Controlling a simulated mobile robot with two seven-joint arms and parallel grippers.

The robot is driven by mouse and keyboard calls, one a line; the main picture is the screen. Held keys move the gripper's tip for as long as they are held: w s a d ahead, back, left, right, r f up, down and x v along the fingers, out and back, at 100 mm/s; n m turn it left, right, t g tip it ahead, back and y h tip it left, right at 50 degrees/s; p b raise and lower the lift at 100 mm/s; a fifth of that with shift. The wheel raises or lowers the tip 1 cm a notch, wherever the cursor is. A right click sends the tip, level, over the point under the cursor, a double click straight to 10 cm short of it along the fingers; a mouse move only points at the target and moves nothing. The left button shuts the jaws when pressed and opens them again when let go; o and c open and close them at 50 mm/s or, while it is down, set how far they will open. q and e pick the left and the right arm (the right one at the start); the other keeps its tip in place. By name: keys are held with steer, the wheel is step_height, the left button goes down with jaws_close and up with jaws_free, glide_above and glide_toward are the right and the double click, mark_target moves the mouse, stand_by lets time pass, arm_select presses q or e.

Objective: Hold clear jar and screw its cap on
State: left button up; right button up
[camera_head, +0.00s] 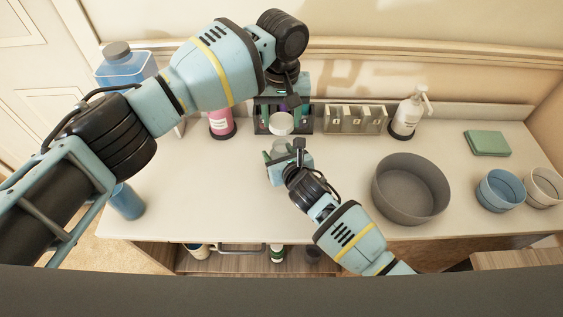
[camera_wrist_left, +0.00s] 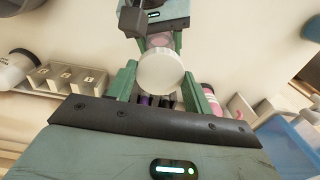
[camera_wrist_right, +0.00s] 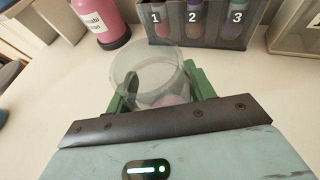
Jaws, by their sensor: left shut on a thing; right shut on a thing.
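In the head view my left gripper (camera_head: 288,105) points down and is shut on a round white cap (camera_head: 281,123). The cap also shows between the green fingers in the left wrist view (camera_wrist_left: 161,72). The clear jar (camera_head: 279,147) is below and apart from the cap. My right gripper (camera_head: 277,158) is shut around the jar, low over the counter. In the right wrist view the jar (camera_wrist_right: 146,72) has an open mouth, and something pinkish shows at its bottom. The cap is not in that view.
On the counter (camera_head: 200,185), a rack of numbered tubes (camera_wrist_right: 195,25), a pink bottle (camera_head: 221,122), a compartment box (camera_head: 356,119) and a pump bottle (camera_head: 408,115) stand behind. A large grey bowl (camera_head: 410,190) is right of my right arm.

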steer(key=c, duration=0.3)
arm_select(q)
steer(key=shift+f, duration=2.5)
arm_select(e)
steer(key=shift+c, duration=0.2)
arm_select(q)
steer(key=shift+f, duration=0.1)
steer(key=shift+f, duration=0.8)
steer(key=shift+f, duration=0.55)
steer(key=o, duration=0.6)
arm_select(e)
jaws_close()
arm_select(q)
steer(key=o, duration=0.3)
